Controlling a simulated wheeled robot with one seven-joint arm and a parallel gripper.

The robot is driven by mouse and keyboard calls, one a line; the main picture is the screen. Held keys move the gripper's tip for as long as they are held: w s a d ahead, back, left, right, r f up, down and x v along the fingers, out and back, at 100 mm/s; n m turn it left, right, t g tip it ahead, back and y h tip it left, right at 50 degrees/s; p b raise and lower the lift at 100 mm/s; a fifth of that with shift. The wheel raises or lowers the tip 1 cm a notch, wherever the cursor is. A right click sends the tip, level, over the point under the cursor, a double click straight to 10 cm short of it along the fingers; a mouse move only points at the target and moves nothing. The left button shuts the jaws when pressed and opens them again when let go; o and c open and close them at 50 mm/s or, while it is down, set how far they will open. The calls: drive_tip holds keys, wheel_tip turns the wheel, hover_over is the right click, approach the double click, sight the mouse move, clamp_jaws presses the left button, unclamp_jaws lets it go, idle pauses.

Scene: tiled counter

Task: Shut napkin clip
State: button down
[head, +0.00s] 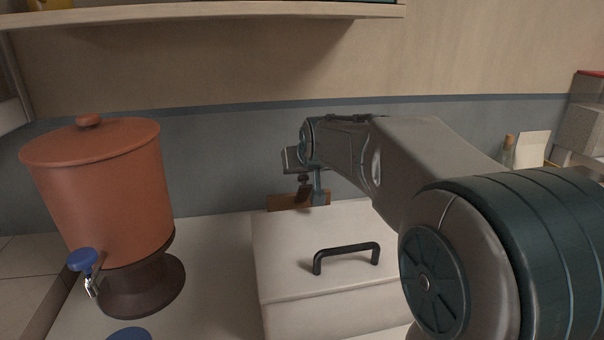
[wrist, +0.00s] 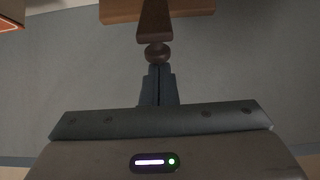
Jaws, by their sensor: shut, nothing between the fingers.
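The napkin clip shows in the wrist view as a dark brown arm (wrist: 154,22) with a round knob (wrist: 157,53) at its near end, over a lighter wooden base (wrist: 190,9). In the head view its wooden base (head: 284,202) stands behind the white lidded box, which hides its lower part. The dark knob (head: 304,179) shows above the base. My gripper (head: 319,199) points down beside the clip in the head view. In the wrist view my gripper (wrist: 159,68) is shut and empty, its tips right by the knob; I cannot tell whether they touch it.
The white box (head: 330,225) with a black handle (head: 347,255) stands in front of the clip. A terracotta dispenser (head: 105,195) with a blue tap (head: 83,260) stands at left. A shelf (head: 200,13) hangs above. Bare counter (head: 215,270) lies between dispenser and box.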

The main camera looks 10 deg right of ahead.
sight(304, 182)
drive_tip(key=shift+s+f+b, duration=0.4)
drive_tip(key=shift+s+b, duration=0.15)
drive_tip(key=shift+s, duration=0.1)
drive_tip(key=shift+s+f+b, duration=0.35)
drive_tip(key=shift+s+b, duration=0.15)
drive_tip(key=shift+s, duration=0.15)
